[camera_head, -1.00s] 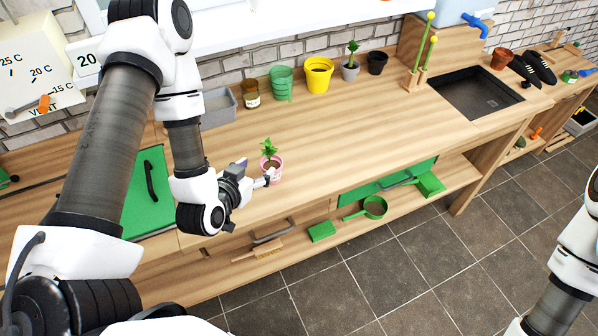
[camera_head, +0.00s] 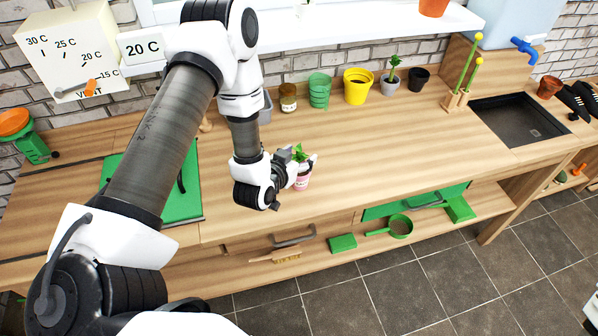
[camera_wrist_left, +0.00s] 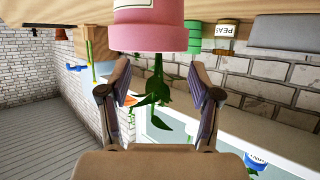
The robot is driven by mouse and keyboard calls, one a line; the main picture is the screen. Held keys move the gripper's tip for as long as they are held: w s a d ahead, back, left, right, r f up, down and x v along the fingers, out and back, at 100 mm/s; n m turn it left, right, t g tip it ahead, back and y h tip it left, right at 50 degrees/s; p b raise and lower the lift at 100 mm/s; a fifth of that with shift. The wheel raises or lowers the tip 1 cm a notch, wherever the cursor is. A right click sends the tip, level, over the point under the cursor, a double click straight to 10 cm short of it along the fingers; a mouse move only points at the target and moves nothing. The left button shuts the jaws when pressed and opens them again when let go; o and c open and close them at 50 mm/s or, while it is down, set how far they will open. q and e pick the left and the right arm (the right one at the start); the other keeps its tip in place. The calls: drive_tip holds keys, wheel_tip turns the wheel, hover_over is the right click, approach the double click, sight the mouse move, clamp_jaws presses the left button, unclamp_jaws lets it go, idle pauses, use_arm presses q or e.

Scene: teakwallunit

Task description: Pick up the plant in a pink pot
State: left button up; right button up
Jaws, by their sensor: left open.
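The plant in a pink pot stands on the wooden counter near its front edge; its pink pot (camera_head: 303,183) and green leaves (camera_head: 299,152) show partly behind my left gripper (camera_head: 300,168). In the left wrist view the scene is upside down: the pink pot (camera_wrist_left: 150,32) is at the top with the leaves (camera_wrist_left: 155,100) hanging down. My left gripper (camera_wrist_left: 160,68) is open, with one finger on each side of the plant just by the pot's rim. I cannot tell whether a finger touches it. My right gripper is out of view.
A green pot (camera_head: 319,92), a yellow pot (camera_head: 357,88), a grey pot with a plant (camera_head: 390,82) and a black pot (camera_head: 418,78) stand along the back wall. A sink (camera_head: 517,120) is at right. The counter's middle is clear.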

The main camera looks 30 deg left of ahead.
use_arm(q)
drive_tip(key=shift+d, duration=0.15)
clamp_jaws()
drive_tip(key=shift+r, duration=0.15)
